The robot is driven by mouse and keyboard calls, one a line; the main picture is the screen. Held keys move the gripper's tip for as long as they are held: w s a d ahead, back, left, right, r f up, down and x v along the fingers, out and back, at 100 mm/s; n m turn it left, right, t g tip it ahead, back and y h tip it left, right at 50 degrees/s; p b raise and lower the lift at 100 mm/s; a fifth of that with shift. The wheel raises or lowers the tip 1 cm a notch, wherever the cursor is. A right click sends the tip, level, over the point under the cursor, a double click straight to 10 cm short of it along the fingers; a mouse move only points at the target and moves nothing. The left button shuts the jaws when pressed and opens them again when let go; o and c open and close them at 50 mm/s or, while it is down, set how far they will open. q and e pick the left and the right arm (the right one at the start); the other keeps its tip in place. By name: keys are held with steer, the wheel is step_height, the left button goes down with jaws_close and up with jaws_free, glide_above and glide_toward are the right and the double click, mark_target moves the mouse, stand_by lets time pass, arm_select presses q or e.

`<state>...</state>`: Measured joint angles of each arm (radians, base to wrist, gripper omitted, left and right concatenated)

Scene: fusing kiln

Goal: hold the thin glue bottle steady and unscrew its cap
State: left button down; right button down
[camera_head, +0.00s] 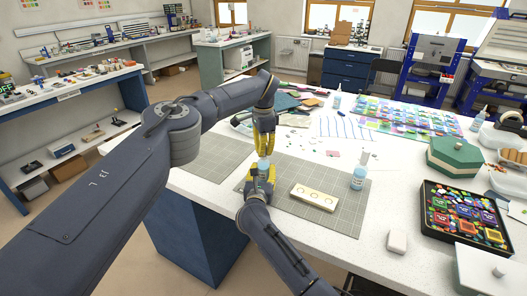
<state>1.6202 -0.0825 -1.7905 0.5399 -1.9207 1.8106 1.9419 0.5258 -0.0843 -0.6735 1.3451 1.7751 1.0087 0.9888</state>
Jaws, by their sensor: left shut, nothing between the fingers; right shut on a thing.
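A small pale blue bottle (263,168) stands upright at the near edge of the cutting mats, and I take it for the thin glue bottle. My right gripper (261,180) is shut on it from the near side. My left gripper (265,148) points down right above the bottle's top, shut with nothing between its fingers. The fingers hide the top, so I cannot tell whether the cap is on or whether they touch it.
Another bottle (359,178) with a thin nozzle stands on the grey mat (335,215). Beside it lies a cream block with round holes (314,197). A black tray (427,213) of colourful pieces and a green box (455,156) are at right. A white block (397,241) lies nearer.

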arm_select(q)
steer(key=n, duration=0.4)
steer(key=shift+r, duration=0.35)
stand_by(0.6)
steer(key=shift+r, duration=0.5)
steer(key=shift+r, duration=0.4)
steer(key=shift+r, duration=1.95)
arm_select(e)
steer(key=c, duration=0.9)
jaws_free()
